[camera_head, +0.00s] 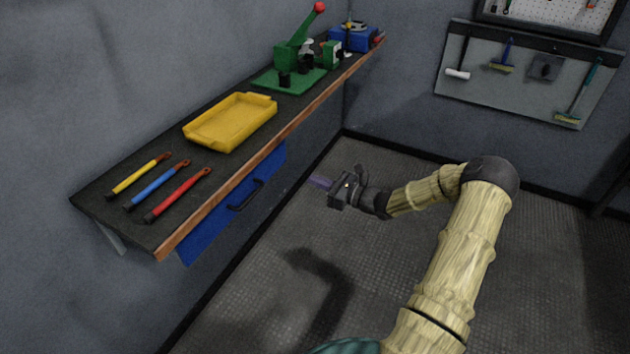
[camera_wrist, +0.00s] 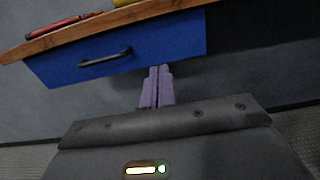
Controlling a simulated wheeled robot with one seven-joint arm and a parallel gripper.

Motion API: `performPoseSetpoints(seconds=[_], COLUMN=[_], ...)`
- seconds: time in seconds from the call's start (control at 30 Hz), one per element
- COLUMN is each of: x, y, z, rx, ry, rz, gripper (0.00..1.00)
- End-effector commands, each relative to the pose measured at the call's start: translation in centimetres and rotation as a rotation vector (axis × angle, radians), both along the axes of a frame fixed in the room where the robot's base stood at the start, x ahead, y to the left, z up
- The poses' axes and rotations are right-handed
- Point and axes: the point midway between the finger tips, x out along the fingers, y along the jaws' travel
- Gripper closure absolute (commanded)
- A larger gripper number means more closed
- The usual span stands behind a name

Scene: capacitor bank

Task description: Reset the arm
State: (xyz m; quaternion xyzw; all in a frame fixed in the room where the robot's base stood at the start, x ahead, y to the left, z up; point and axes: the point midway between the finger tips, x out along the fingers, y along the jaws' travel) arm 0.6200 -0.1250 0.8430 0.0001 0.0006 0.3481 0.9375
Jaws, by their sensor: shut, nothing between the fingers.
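My gripper (camera_head: 320,182) is in the middle of the head view, over the open floor to the right of the bench. Its purple fingers (camera_wrist: 157,88) are together with nothing between them in the wrist view. In that view the fingertips overlap the lower edge of the blue drawer front (camera_wrist: 160,38), with a gap seen between them in the head view. My arm is bent at the elbow and reaches toward the bench from the right.
The wall bench (camera_head: 290,122) holds a yellow tray (camera_head: 232,120), a green press (camera_head: 295,62), a blue box (camera_head: 352,38), and yellow (camera_head: 138,177), blue (camera_head: 158,186) and red (camera_head: 178,195) handled tools. The drawer (camera_head: 238,198) has a black handle. A tool board (camera_head: 480,88) hangs on the far wall. The floor is clear.

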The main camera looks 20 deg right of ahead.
Motion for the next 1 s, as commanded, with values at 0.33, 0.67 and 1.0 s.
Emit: performPoseSetpoints(seconds=[0.33, 0.67, 1.0], x=[-0.5, -8.0, -17.2], y=[1.7, 12.1, 14.9], z=[0.0, -1.2, -0.6], rx=[-0.055, -0.563, -1.146], ry=[0.006, 0.006, -0.127], rz=[0.056, 0.535, 1.022], gripper=[1.00, 1.00, 1.00])
